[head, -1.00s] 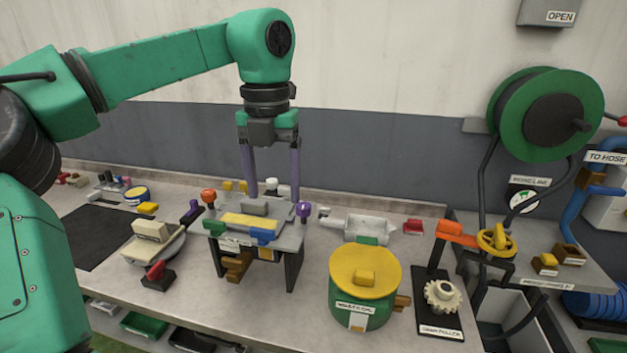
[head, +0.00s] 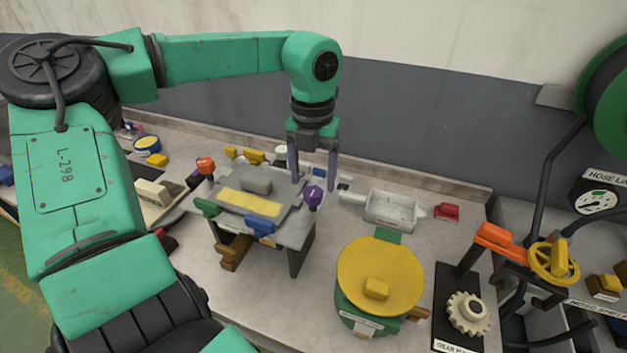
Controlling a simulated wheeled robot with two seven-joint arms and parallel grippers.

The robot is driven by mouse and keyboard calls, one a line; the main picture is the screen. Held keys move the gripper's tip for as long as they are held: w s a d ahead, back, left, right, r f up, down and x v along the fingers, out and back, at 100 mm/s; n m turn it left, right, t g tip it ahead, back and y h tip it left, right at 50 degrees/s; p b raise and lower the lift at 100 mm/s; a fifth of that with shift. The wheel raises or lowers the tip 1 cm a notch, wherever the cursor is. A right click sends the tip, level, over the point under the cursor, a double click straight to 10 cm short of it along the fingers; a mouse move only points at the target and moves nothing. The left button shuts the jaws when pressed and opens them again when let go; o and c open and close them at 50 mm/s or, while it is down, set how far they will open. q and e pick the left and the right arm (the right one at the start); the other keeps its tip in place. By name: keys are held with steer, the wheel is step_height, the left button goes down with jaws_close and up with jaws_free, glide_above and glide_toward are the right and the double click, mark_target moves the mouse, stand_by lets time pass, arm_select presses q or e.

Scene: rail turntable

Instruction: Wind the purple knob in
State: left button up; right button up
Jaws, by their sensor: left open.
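The purple knob (head: 313,196) sits at the right end of the small grey turntable stand (head: 290,232), on its upper right corner. My left gripper (head: 313,184) hangs from above with its two purple-grey fingers pointing down and apart. It is open and empty. In the picture its fingertips lie just above and beside the knob, the right finger partly behind it; I cannot tell whether they touch. An orange knob (head: 206,166) stands at the stand's left end. A green handle (head: 207,207) and a blue handle (head: 260,226) are on its front edge. My right gripper is not in view.
A green drum with a yellow lid (head: 380,268) stands front right of the stand. Behind it are a grey tray (head: 391,211) and a red block (head: 446,212). A cream gear (head: 468,313) and a yellow handwheel (head: 553,262) are at the right.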

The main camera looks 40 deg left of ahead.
mark_target(313, 191)
arm_select(q)
steer(key=f, duration=0.2)
steer(key=shift+w+f, duration=0.2)
steer(key=shift+f, duration=0.2)
steer(key=shift+s+f, duration=0.1)
steer(key=shift+f, duration=0.1)
steer(key=shift+s+d, duration=0.1)
steer(key=shift+s, duration=0.15)
steer(key=shift+c, duration=1.2)
steer(key=shift+w, duration=0.15)
jaws_close()
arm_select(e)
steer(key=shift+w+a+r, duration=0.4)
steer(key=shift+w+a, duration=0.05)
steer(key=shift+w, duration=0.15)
